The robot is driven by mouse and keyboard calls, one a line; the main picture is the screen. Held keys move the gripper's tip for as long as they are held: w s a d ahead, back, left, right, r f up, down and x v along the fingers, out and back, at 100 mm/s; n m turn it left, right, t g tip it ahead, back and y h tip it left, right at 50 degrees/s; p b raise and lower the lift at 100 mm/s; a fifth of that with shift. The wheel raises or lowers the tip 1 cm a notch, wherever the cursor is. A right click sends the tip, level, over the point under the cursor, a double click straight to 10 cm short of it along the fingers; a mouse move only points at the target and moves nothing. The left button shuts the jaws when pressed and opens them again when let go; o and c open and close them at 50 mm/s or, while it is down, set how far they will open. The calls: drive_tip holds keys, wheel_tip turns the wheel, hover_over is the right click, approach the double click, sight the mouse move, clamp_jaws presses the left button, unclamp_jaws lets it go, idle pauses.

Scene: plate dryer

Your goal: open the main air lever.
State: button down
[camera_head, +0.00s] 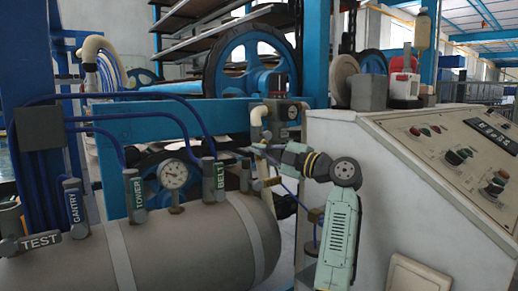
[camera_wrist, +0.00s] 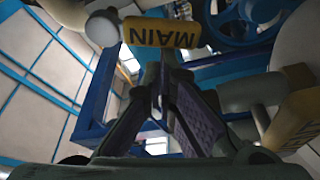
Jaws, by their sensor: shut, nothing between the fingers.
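The main air lever (camera_wrist: 165,35) shows in the wrist view as a yellow handle marked MAIN, with a rounded grey end at its left. It lies across the top of that view, just beyond my fingertips. My gripper (camera_wrist: 163,76) is shut and empty, its fingers meeting just below the lever in the picture. I cannot tell whether they touch it. In the head view, my gripper (camera_head: 268,150) is beside the pipework between the tank and the control cabinet. The lever cannot be made out for certain there.
The control cabinet (camera_head: 400,190) stands close at right. Blue frame beams (camera_head: 165,122) lie behind.

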drive_tip(key=n, duration=0.1)
drive_tip(key=d+f+n, duration=0.1)
drive_tip(key=w+n, duration=0.1)
drive_tip(key=shift+d+f+n+g+h+p, duration=0.15)
drive_tip(key=shift+f+n+g+h+p, duration=0.15)
drive_tip(key=shift+g, duration=0.1)
drive_tip(key=shift+d, duration=0.15)
idle(0.5)
drive_tip(key=v, duration=0.7)
drive_tip(key=shift+s+d, duration=0.15)
drive_tip(key=shift+s, duration=0.05)
